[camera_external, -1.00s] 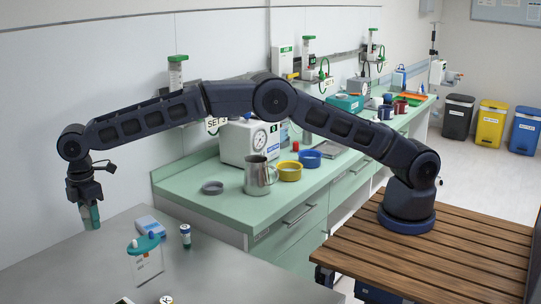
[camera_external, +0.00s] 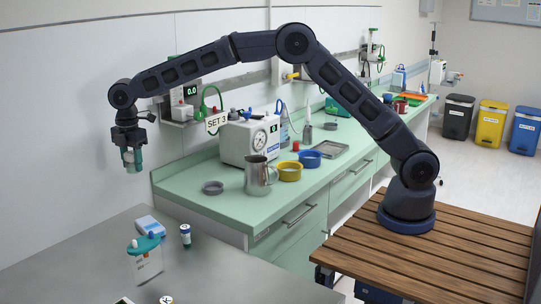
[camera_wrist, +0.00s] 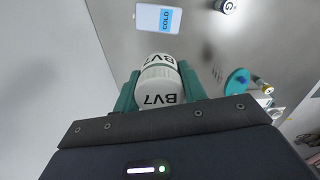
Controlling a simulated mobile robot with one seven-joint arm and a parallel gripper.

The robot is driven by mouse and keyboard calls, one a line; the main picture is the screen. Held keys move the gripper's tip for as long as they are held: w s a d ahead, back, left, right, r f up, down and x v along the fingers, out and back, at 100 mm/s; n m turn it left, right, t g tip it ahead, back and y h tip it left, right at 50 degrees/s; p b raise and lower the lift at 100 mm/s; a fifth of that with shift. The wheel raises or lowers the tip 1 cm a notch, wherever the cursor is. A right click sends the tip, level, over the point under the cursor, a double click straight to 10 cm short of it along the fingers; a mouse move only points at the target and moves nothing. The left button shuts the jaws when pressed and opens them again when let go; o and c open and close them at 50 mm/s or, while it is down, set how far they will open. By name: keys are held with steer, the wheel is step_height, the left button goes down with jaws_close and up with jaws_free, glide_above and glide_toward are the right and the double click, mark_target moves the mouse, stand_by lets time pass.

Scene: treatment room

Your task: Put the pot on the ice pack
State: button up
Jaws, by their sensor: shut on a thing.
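The pot (camera_wrist: 160,80) is a small white cylinder marked BV7. My gripper (camera_external: 131,162) is shut on it, with a teal finger on each side in the wrist view. In the external view the pot (camera_external: 128,156) shows only partly between the fingers, high above the grey table. The ice pack (camera_external: 150,226) is a flat white and blue block lying on the table, below and a little right of my gripper in that view. In the wrist view the ice pack (camera_wrist: 158,18) shows its blue COLD label beyond the pot, apart from it.
A small vial (camera_external: 185,236) stands right of the ice pack. A teal-topped clear holder (camera_external: 147,262) is in front of it. The green counter (camera_external: 215,209) behind carries a metal jug (camera_external: 258,178), a yellow bowl (camera_external: 290,172) and a grey dish (camera_external: 212,188). The table's right part is clear.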

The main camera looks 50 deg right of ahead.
mark_target(149, 224)
steer(key=d+f, duration=0.1)
steer(key=f, duration=0.5)
steer(key=d+f, duration=0.1)
steer(key=f, duration=0.6)
steer(key=d+f, duration=0.1)
steer(key=f, duration=0.5)
steer(key=shift+w+f, duration=0.1)
steer(key=shift+f, duration=0.3)
steer(key=shift+f, duration=0.15)
steer(key=o, duration=1)
steer(key=shift+c, duration=0.2)
step_height(149, 224, up, 12)
steer(key=shift+r, duration=0.2)
